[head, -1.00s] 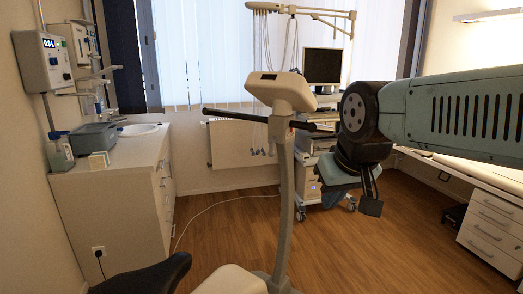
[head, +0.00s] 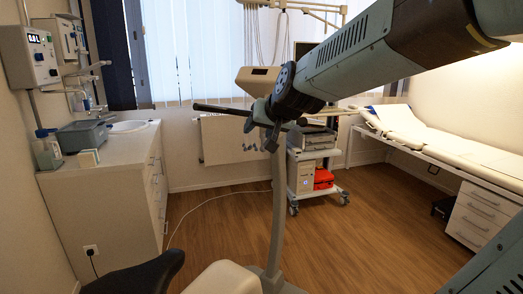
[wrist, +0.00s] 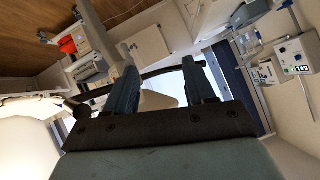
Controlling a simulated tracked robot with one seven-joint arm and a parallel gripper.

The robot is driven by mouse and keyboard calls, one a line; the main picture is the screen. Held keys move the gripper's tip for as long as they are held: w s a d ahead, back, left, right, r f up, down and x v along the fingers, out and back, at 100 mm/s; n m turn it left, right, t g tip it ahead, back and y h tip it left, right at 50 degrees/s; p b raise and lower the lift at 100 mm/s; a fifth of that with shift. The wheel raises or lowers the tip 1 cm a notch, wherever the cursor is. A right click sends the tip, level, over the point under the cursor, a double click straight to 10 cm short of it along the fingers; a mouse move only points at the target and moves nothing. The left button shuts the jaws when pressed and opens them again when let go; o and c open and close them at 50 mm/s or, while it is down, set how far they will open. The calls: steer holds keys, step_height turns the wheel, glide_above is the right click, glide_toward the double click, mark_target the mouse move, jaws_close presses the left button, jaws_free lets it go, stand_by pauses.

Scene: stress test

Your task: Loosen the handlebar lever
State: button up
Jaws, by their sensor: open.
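The exercise bike's pale console (head: 257,80) stands on an upright post (head: 280,215). Its black handlebar (head: 222,110) sticks out to the left. My gripper (head: 268,132) is at the top of the post, in front of the handlebar's middle, and hides the clamp area. I cannot make out the lever in either current view. In the wrist view, my two blue-grey fingers (wrist: 160,82) stand apart, with nothing held between them. The dark handlebar (wrist: 155,72) runs across beyond them, and a pale part of the bike shows between them. I cannot tell whether they touch.
A dark saddle (head: 140,275) and pale bike body (head: 222,279) are at the front. A sink cabinet (head: 105,190) stands left, a wheeled cart (head: 305,180) behind the post, and an examination couch (head: 440,140) at right. Wooden floor (head: 370,225) is clear between.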

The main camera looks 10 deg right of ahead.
mark_target(263, 149)
steer(key=w+a+f+m+t+h, duration=0.1)
steer(key=w+m+t+h, duration=0.2)
steer(key=w, duration=0.9)
steer(key=w+a+f+m+t+h, duration=0.1)
steer(key=w+f+m+t+h, duration=0.2)
steer(key=w, duration=0.9)
steer(key=w+f+m+g+h, duration=0.3)
steer(key=f+m+g+h, duration=0.45)
steer(key=f+h, duration=0.55)
steer(key=shift+m+t+y, duration=0.25)
steer(key=shift+t+y, duration=0.1)
steer(key=shift+y, duration=0.45)
steer(key=x, duration=0.4)
steer(key=f+x, duration=0.1)
steer(key=x, duration=0.4)
steer(key=f+x, duration=0.1)
steer(key=x, duration=0.4)
steer(key=shift+f, duration=0.15)
steer(key=shift+c, duration=0.5)
jaws_close()
steer(key=shift+d, duration=0.1)
